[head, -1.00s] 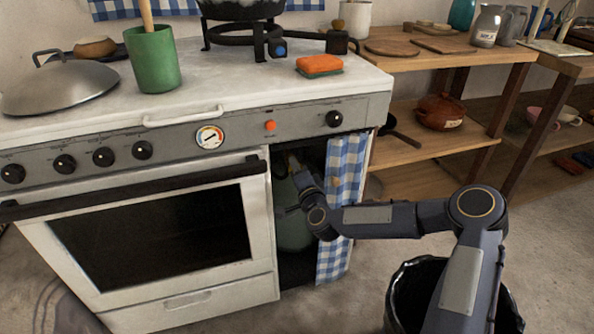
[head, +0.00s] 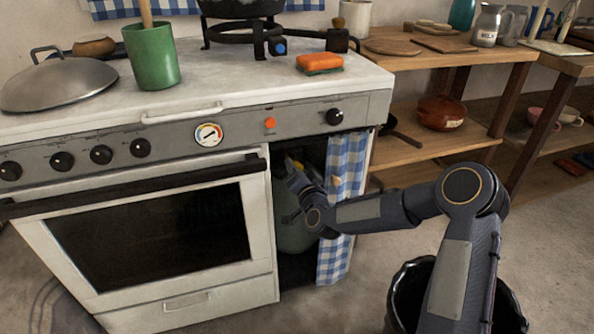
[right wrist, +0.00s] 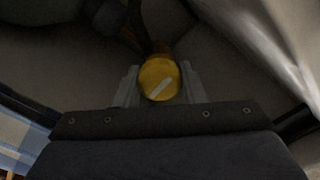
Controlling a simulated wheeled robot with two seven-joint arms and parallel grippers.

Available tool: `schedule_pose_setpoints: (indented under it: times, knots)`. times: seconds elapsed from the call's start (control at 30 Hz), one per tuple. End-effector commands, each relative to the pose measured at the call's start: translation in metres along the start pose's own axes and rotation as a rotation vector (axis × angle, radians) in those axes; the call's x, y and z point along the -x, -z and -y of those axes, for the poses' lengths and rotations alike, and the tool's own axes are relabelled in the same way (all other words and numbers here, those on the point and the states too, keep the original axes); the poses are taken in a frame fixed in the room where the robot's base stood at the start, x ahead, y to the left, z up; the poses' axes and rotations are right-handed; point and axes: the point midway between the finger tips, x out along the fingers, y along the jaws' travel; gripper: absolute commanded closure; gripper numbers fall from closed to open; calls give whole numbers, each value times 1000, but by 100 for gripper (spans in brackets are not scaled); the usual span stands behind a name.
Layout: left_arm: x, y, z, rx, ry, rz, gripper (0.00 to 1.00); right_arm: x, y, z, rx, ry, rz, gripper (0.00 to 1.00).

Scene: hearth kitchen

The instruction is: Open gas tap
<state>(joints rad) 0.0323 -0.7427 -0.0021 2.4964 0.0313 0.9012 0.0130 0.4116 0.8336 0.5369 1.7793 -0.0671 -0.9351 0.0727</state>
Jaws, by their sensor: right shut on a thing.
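The gas tap is a round yellow knob (right wrist: 159,79) with a pale diagonal line on its face, seen in the right wrist view. My right gripper (right wrist: 158,88) is shut on it, with one finger at each side. In the head view my right gripper (head: 292,168) reaches into the open compartment beside the oven, and a small bit of yellow shows at its tip. The green gas bottle (head: 293,232) stands in that compartment, partly hidden by my arm. My left gripper is not in view.
A blue checked curtain (head: 343,190) hangs at the compartment's right side, close to my right arm. The white stove (head: 170,290) with its oven door stands to the left. Wooden shelves (head: 430,145) stand at the right, and a black bin (head: 400,290) is below my arm.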

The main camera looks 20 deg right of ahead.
Motion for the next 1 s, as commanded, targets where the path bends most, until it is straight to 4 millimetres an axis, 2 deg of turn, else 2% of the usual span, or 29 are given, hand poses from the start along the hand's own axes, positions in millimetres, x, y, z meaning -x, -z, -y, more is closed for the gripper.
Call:
schedule_pose_setpoints:
  times: [0.3, 0.33, 0.47, 0.77, 0.87, 1.0]
  knots:
    - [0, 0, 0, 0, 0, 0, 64, 1, -3, -1, 4, -1, 8, 86]
    - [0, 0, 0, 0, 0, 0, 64, 1, -3, -1, 4, -1, 8, 59]
    - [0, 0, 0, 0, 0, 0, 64, 1, -2, -1, 3, -1, 6, 42]
    - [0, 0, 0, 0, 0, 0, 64, 2, -1, 0, 2, 0, 3, 41]
    - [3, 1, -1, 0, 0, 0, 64, 10, 0, 0, 3, -1, 4, 41]
    - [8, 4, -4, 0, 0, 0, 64, 33, 0, 1, 3, -1, 5, 41]
